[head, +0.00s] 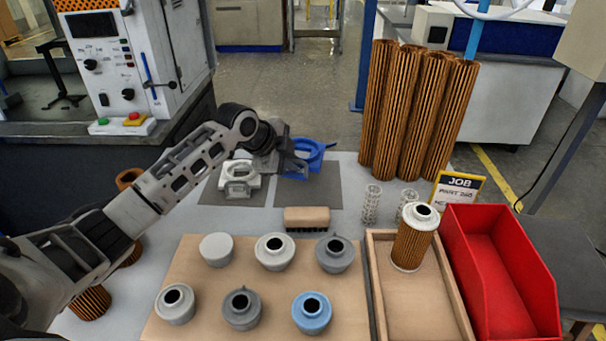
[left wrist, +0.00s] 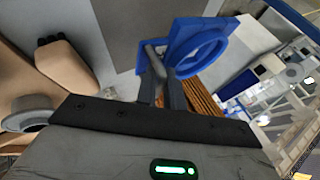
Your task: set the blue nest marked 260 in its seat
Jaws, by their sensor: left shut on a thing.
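The blue nest (head: 315,150) is a ring with a flat base, at the back of the table over the right dark grey mat (head: 322,194). My left gripper (head: 298,166) is shut on the near left side of it. In the left wrist view the blue nest (left wrist: 178,42) sits between the fingertips of the left gripper (left wrist: 162,72), with its round opening facing the camera at a slant. I cannot tell whether it touches the mat. No 260 marking is readable on it, and I cannot make out its seat. My right gripper is not in view.
A white nest (head: 240,178) stands on the left mat, close to my left gripper. A brown brush-like block (head: 307,218) lies in front. Several caps stand on a tan board (head: 262,335). Pleated tubes (head: 415,110), a job card (head: 458,190) and a red bin (head: 500,270) are to the right.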

